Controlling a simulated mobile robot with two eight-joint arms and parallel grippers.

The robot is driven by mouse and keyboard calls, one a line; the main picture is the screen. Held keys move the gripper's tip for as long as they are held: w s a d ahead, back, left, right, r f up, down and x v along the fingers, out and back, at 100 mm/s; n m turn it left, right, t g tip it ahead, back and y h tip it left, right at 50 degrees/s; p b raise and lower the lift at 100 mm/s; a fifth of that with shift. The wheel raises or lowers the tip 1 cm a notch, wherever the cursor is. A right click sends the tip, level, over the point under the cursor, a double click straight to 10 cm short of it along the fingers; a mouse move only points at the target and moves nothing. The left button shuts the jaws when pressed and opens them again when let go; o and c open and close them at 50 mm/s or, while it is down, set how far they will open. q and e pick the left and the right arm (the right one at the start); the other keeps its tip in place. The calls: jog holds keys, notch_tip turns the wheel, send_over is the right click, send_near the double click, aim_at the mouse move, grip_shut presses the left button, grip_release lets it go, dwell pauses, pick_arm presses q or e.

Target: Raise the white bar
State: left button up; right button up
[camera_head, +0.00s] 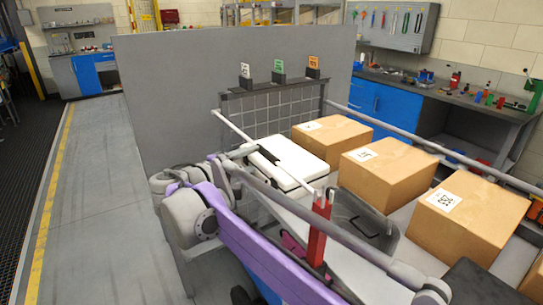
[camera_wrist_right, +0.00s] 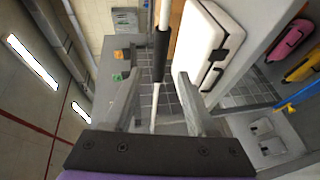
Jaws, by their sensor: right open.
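The white bar (camera_head: 234,127) is a thin rod with a black middle section, slanting across the conveyor in the head view from upper left to a red post (camera_head: 319,230) at lower right. My right gripper (camera_head: 254,154) is at the bar's middle, partly hidden by its own wrist. In the right wrist view the white bar (camera_wrist_right: 166,15) runs lengthwise in the picture, and its black section lies between the two open fingers of my right gripper (camera_wrist_right: 158,78). I cannot tell whether a finger touches it. My left gripper is not in view.
A white case (camera_head: 290,170) with black trim lies just beyond the bar. Several cardboard boxes (camera_head: 385,175) and a dark grey tray (camera_head: 362,222) are to the right. A grey panel (camera_head: 170,90) stands behind, with a wire grid (camera_head: 250,108) carrying small signs. The left floor is clear.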

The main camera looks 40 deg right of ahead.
aim_at(252, 142)
jog(key=x, duration=1)
jog(key=shift+d, duration=0.2)
grip_shut()
dwell(1.1)
